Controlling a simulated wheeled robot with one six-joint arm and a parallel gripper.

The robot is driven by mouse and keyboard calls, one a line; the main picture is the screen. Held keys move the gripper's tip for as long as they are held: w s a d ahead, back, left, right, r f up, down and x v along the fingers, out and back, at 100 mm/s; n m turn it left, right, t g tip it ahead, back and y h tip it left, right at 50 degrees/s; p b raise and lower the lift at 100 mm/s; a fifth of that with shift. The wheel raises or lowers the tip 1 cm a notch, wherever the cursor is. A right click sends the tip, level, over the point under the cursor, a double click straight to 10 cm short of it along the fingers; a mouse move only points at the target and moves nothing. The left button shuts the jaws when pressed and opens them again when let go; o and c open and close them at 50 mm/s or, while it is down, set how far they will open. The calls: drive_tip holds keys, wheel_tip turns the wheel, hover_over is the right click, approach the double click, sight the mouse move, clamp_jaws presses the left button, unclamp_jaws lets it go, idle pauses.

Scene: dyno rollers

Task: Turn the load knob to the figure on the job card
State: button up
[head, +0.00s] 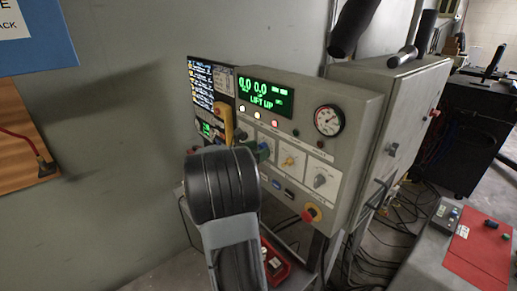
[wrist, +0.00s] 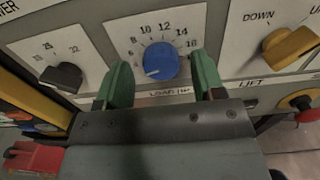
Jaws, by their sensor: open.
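The blue load knob (wrist: 160,62) sits on a white dial plate marked LOAD in the wrist view. Its white pointer mark is at the lower left, near the low end of the scale; figures around 6 to 16 show. My gripper (wrist: 163,75) is open, with one green finger on each side of the knob and a visible gap on both sides. In the head view my gripper (head: 263,152) is at the panel, and my arm hides most of the load knob. I cannot make out a job card figure in either view.
A black knob (wrist: 62,76) is left of the load dial and a yellow lift knob (wrist: 291,46) right of it. The panel also carries a green display (head: 260,93) reading LIFT UP, a round gauge (head: 329,120) and a red stop button (head: 311,213).

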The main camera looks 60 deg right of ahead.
drive_tip(key=shift+s+d, duration=0.1)
drive_tip(key=shift+d, duration=0.2)
drive_tip(key=c, duration=0.9)
